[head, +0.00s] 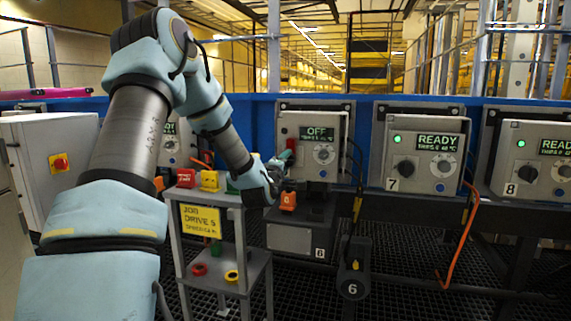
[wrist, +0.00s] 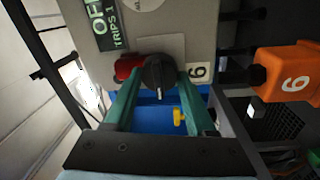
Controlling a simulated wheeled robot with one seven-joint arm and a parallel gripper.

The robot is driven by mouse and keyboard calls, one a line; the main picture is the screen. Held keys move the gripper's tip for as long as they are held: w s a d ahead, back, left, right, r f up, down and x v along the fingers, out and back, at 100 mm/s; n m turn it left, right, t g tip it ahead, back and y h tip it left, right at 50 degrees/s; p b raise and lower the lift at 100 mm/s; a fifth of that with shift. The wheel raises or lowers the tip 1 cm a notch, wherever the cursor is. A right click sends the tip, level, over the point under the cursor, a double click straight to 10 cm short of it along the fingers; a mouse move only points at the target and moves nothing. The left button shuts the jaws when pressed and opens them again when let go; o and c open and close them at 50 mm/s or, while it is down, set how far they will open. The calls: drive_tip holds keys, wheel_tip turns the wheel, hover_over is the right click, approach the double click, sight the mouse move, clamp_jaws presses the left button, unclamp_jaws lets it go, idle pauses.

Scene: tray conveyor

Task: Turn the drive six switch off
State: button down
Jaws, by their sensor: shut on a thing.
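The drive six box (head: 333,119) is a grey panel on the blue conveyor beam, and its display (head: 317,134) reads OFF. In the wrist view the display (wrist: 104,25) is cut by the top edge and OFF still shows. The drive six switch (wrist: 158,72) is a round black knob with a white mark at the bottom of that picture, beside the label 6 (wrist: 197,72). The green fingers of my gripper (wrist: 160,80) are shut on the knob, one on each side. In the head view my gripper (head: 284,164) is at the box's lower left and hides the knob.
A red part (wrist: 127,66) sits close beside the knob. A grey stand (head: 240,262) with coloured pieces is below my arm. Drive 7 box (head: 424,184) reads READY.

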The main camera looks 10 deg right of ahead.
idle(0.4)
drive_tip(key=shift+c, duration=1.1)
unclamp_jaws()
drive_tip(key=v, duration=1)
drive_tip(key=shift+s+a, duration=0.15)
drive_tip(key=shift+s, duration=0.25)
drive_tip(key=shift+f, duration=0.1)
